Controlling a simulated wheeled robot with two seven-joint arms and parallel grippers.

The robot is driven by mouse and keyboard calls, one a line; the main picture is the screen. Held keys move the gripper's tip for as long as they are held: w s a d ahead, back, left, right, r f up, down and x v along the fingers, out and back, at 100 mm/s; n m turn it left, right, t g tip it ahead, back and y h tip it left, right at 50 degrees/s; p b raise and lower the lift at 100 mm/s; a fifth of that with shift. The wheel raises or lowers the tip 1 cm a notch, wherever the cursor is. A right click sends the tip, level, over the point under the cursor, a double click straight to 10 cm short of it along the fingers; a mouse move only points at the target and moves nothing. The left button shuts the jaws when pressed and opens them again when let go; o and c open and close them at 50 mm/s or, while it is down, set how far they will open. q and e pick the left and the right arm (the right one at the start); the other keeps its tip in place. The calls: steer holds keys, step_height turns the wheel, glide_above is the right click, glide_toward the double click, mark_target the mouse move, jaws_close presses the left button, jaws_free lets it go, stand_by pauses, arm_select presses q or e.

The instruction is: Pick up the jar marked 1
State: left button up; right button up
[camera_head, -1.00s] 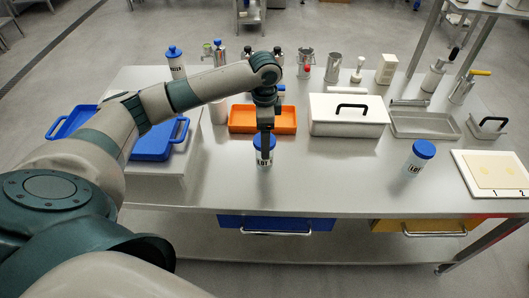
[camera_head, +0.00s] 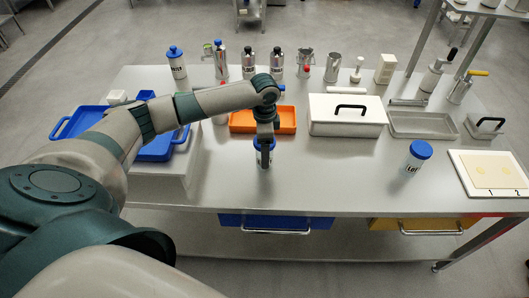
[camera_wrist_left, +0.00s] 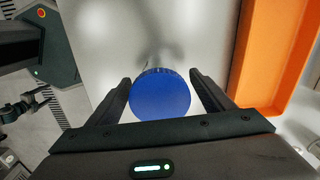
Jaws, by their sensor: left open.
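A clear jar (camera_head: 264,160) with a blue lid and dark lettering stands upright on the table below my left gripper. My left gripper (camera_head: 265,139) points down at its lid and is open. In the left wrist view the round blue lid (camera_wrist_left: 160,94) lies between the two spread fingers (camera_wrist_left: 162,97), with a small gap at the left; I cannot tell whether the right finger touches it. A similar blue-lidded jar (camera_head: 413,163) stands apart on the right of the table. The labels are too small to make out a 1. My right gripper is out of view.
An orange tray (camera_head: 240,126) lies just behind the jar. A white box (camera_head: 330,127) with a black handle stands to its right. Blue trays (camera_head: 156,151) are at the left, near my arm. Bottles and cans line the back. The front middle table (camera_head: 330,185) is clear.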

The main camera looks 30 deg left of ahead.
arm_select(q)
steer(key=shift+f, duration=0.3)
steer(key=c, duration=1.2)
steer(key=shift+r, duration=0.2)
steer(key=shift+r+b, duration=0.5)
steer(key=shift+r, duration=0.4)
steer(key=shift+r+b, duration=0.35)
steer(key=shift+r, duration=0.55)
steer(key=w+d+r+b, duration=0.3)
steer(key=d+r, duration=0.4)
steer(key=d, duration=0.4)
steer(key=shift+w, duration=0.6)
